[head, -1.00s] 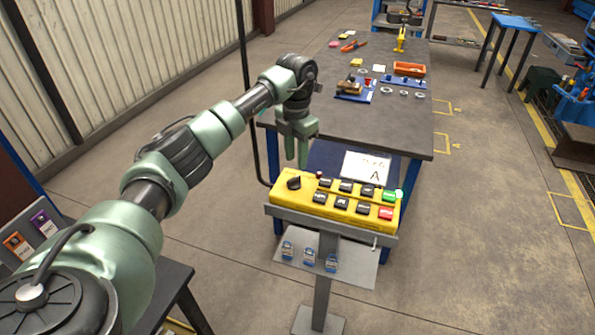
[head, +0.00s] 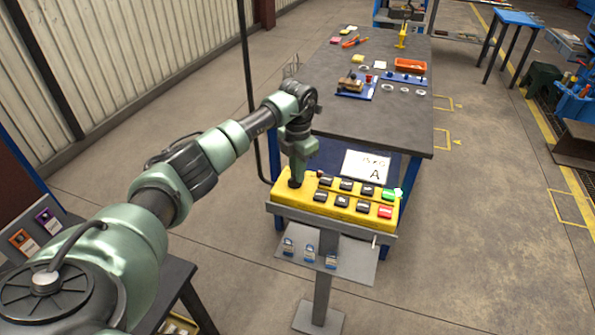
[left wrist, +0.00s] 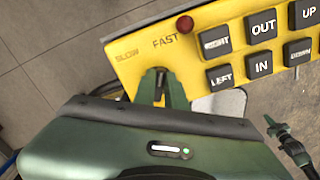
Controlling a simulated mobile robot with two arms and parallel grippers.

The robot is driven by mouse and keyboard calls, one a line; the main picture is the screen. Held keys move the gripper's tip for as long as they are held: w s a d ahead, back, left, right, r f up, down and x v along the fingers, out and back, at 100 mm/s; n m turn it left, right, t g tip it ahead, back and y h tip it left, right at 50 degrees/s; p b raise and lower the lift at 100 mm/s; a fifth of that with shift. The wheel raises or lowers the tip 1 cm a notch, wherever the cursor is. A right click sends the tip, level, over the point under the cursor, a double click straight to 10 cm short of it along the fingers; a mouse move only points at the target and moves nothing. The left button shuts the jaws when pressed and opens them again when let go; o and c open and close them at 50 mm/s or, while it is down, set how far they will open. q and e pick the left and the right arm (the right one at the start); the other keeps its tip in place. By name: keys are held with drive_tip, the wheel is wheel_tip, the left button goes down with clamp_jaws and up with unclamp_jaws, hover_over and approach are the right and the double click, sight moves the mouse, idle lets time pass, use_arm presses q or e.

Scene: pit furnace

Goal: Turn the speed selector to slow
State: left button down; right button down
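The yellow control box (head: 345,212) stands on a grey post in front of the workbench. The speed selector is a black knob at the box's left end, with the labels SLOW and FAST (left wrist: 165,41) beside it in the left wrist view. My left gripper (head: 296,183) points down at the selector, its fingertips (left wrist: 161,80) at the knob. The fingers and hand hide most of the knob, so I cannot tell its pointing direction or whether the fingers press on it.
Black push buttons (head: 346,186), a green one (head: 389,195) and a red one (head: 385,212) sit right of the selector. A small red knob (left wrist: 185,24) is close to the fingers. A grey shelf with several padlocks (head: 310,252) hangs below. The workbench (head: 350,120) stands behind.

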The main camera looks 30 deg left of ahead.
use_arm(q)
drive_tip(key=shift+a+n, duration=0.1)
drive_tip(key=shift+n, duration=0.4)
drive_tip(key=n, duration=0.4)
drive_tip(key=shift+a+n, duration=0.2)
drive_tip(key=shift+n, duration=0.2)
drive_tip(key=n, duration=0.6)
drive_tip(key=shift+a+p, duration=0.2)
drive_tip(key=shift+p, duration=0.1)
drive_tip(key=shift+n, duration=0.3)
drive_tip(key=c, duration=1.5)
unclamp_jaws()
drive_tip(key=shift+s, duration=0.1)
drive_tip(key=shift+o, duration=0.2)
drive_tip(key=shift+r, duration=0.15)
